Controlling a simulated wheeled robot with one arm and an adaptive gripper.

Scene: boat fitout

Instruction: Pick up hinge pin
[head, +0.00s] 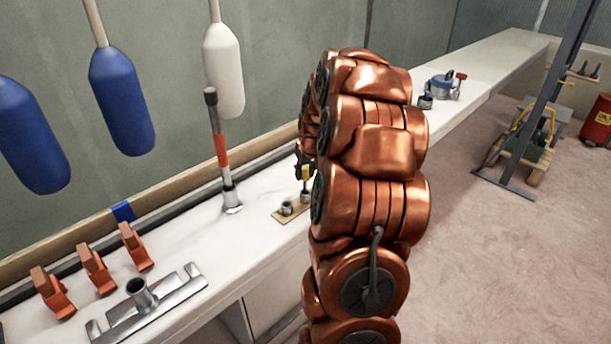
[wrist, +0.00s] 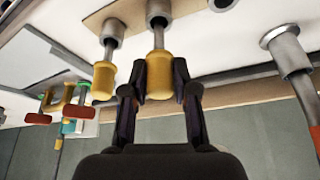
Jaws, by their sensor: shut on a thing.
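A hinge pin with a yellow grip (wrist: 159,82) and a grey metal shaft stands between my gripper's fingers in the wrist view. My gripper (wrist: 160,72) is shut on the yellow grip, one dark finger on each side. The pin's shaft runs to a metal socket (wrist: 158,10) on a tan board; I cannot tell how deep it sits. A second yellow-gripped pin (wrist: 103,80) stands in the neighbouring socket, just left of the held one. In the head view, a yellow grip (head: 306,173) shows above the board (head: 279,216), beside my arm, which hides much of the gripper.
A tall pole with an orange band (head: 221,150) stands left of the board on the white bench. Orange blocks (head: 97,268) and a metal plate with a tube (head: 150,303) lie farther left. Blue and white fenders (head: 122,100) hang behind. Open floor (head: 490,270) lies right.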

